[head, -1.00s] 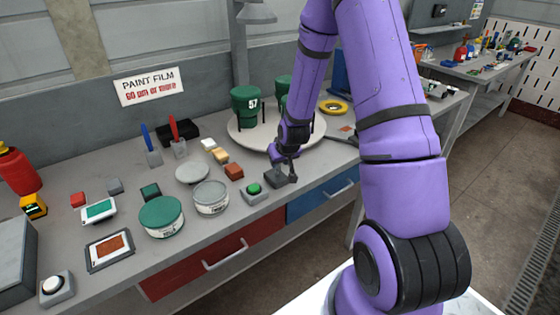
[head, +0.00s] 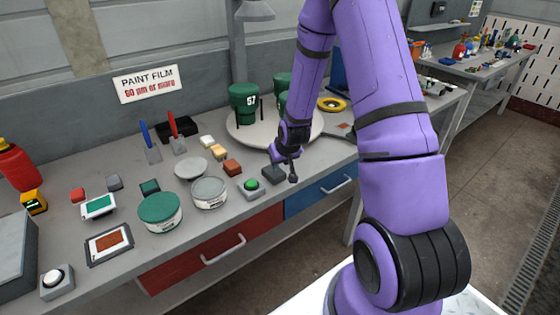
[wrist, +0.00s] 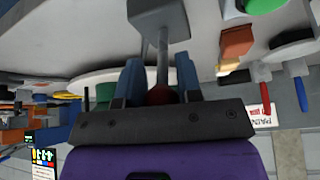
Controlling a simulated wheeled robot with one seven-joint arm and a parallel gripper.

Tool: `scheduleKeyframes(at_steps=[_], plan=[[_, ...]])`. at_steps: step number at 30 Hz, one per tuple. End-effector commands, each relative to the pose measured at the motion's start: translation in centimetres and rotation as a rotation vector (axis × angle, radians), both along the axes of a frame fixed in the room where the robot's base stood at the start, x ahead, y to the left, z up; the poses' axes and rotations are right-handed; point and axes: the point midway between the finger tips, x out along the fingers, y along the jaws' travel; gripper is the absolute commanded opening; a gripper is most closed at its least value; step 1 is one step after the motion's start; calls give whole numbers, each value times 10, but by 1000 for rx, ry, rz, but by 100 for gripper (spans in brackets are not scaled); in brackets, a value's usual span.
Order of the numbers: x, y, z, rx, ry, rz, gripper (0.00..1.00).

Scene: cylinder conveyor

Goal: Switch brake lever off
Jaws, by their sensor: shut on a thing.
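The brake lever has a dark grey block base (head: 273,174) at the front edge of the workbench, right of a green button. In the wrist view its base (wrist: 156,12) is at the top, and a grey rod (wrist: 163,62) runs from it to a red knob (wrist: 160,96). My gripper (head: 292,178) is just right of the base in the head view. In the wrist view the blue-grey fingers of my gripper (wrist: 159,84) stand either side of the knob, shut on it. The knob is partly hidden by the gripper body.
The green button box (head: 250,187) is just left of the lever base. Behind my gripper is a round turntable (head: 245,133) with green cylinders. Paint tins (head: 160,213) and small blocks cover the bench to the left.

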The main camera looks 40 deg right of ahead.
Motion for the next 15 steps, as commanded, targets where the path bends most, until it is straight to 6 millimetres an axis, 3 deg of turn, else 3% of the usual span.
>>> scheduleKeyframes(at_steps=[1,2,5,15], plan=[[-2,-1,-2,1,8,-2,0],[-2,-1,-2,1,8,-2,35],[-2,0,-2,1,6,-2,56],[-1,0,1,1,2,-1,56]])
